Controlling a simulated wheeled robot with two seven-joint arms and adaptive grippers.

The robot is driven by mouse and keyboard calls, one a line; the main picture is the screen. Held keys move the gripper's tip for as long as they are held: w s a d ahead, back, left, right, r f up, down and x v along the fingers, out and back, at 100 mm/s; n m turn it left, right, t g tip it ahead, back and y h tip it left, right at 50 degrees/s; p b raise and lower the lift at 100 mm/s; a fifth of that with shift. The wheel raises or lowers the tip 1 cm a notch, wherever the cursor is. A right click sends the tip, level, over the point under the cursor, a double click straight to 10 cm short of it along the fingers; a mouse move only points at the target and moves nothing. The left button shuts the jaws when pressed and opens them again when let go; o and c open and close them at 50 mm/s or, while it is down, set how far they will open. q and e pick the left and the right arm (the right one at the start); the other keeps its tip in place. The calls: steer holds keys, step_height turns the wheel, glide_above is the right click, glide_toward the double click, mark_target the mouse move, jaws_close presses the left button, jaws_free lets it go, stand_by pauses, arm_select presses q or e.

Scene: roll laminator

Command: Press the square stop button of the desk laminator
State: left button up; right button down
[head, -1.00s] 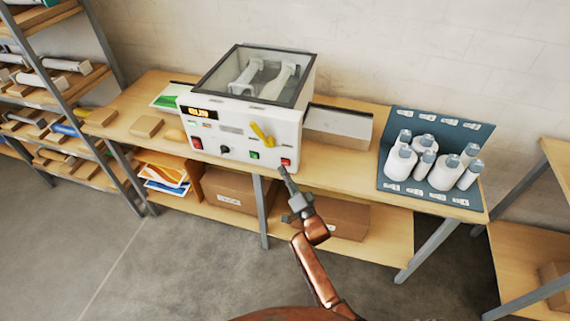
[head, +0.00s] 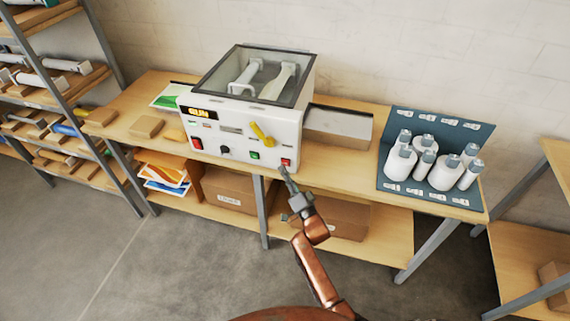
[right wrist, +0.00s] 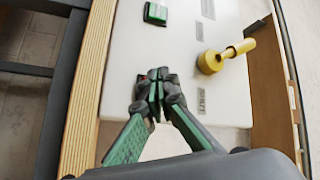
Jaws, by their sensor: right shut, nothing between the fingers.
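The desk laminator (head: 240,125) is a white box with a glass lid, standing on a wooden bench. Its front panel has a red square button (head: 286,162) at the right end and a green square button (head: 254,155) left of it. The green button also shows in the right wrist view (right wrist: 156,13). My right gripper (head: 283,170) is shut and empty, its tip just below the red button in the head view. My left gripper is out of view.
A yellow lever (head: 262,134) sticks out of the panel above the buttons; it also shows in the right wrist view (right wrist: 212,62). A black knob (head: 224,150) and another red switch (head: 196,143) are further left. White bottles (head: 400,162) stand on a blue mat at the right.

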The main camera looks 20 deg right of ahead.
steer(key=shift+w+d, duration=0.15)
steer(key=shift+w, duration=0.1)
steer(key=shift+w+d, duration=0.25)
steer(key=shift+w, duration=0.1)
stand_by(0.7)
stand_by(0.4)
steer(key=shift+s+a+p, duration=0.45)
steer(key=shift+s+p, duration=0.1)
steer(key=shift+s, duration=0.15)
steer(key=s+a+p, duration=0.2)
steer(key=s, duration=0.2)
steer(key=shift+s+a+p, duration=0.1)
steer(key=shift+a+p, duration=0.3)
stand_by(0.5)
